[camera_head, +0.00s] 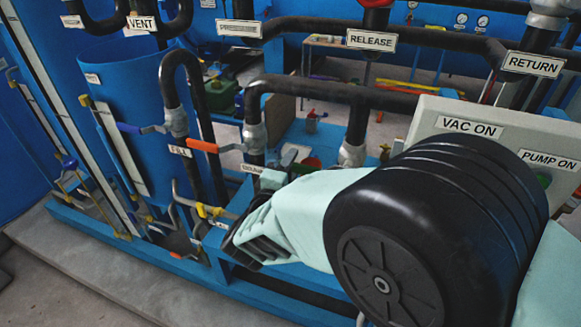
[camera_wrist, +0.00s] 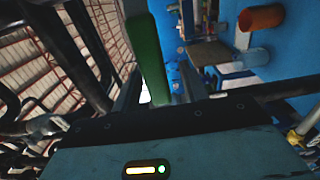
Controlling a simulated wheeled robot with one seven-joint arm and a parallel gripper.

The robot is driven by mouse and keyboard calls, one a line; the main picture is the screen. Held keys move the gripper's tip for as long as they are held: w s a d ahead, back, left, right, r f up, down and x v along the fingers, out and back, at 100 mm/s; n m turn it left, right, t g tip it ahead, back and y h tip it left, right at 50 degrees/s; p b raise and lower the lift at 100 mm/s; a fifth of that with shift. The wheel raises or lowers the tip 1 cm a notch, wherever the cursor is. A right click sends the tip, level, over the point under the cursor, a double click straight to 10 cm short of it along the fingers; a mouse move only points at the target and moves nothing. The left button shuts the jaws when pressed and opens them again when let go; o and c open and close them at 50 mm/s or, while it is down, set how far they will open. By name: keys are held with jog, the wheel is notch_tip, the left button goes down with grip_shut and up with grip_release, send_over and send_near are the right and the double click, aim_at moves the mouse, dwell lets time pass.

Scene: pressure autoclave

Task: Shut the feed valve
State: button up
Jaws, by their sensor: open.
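My gripper (camera_head: 245,240) is low in front of the blue frame in the head view, pointing left. In the wrist view its two dark fingers (camera_wrist: 160,85) are apart, one on each side of a long green lever handle (camera_wrist: 148,60). I cannot tell whether either finger touches the handle. I do not make out the green handle in the head view. No label reading FEED is legible. A label (camera_head: 252,168) on the pipe above my gripper is partly covered and not readable. An orange lever (camera_head: 203,146) is beside the FILL label (camera_head: 180,152).
A blue lever (camera_head: 130,128) is left of the orange one. Black pipes (camera_head: 310,90) rise behind my gripper. Yellow-handled small valves (camera_head: 208,211) sit left of it. A grey panel (camera_head: 430,113) with VAC ON and PUMP ON labels is at right. Concrete floor is open at lower left.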

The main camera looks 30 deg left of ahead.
jog(key=p+v, duration=0.3)
jog(key=v, duration=1.4)
jog(key=shift+s+p, duration=0.25)
jog(key=shift+p, duration=0.15)
jog(key=shift+a, duration=0.1)
jog(key=w+a+r+m+g+y+b, duration=0.1)
jog(key=w+r+m+g+y, duration=0.2)
jog(key=w, duration=0.4)
jog(key=w+d+r+m+g+y+b, duration=0.1)
jog(key=w+d+r+m+g+b, duration=0.1)
jog(key=d+r+g, duration=0.4)
jog(key=s+d+m+g+h, duration=0.2)
jog(key=s+d, duration=0.2)
jog(key=d, duration=0.7)
jog(key=s+d+m+g+h+b, duration=0.1)
jog(key=s+d+m+g+h, duration=0.2)
jog(key=d, duration=0.9)
jog(key=s+d+m+g+h+b, duration=0.1)
jog(key=s+d+m+g+h, duration=0.1)
jog(key=d, duration=0.9)
jog(key=s+m+g, duration=0.1)
jog(key=s, duration=0.1)
jog(key=shift+s+d+f+h, duration=0.3)
jog(key=shift+s+f+h, duration=0.05)
jog(key=shift+s+h, duration=0.05)
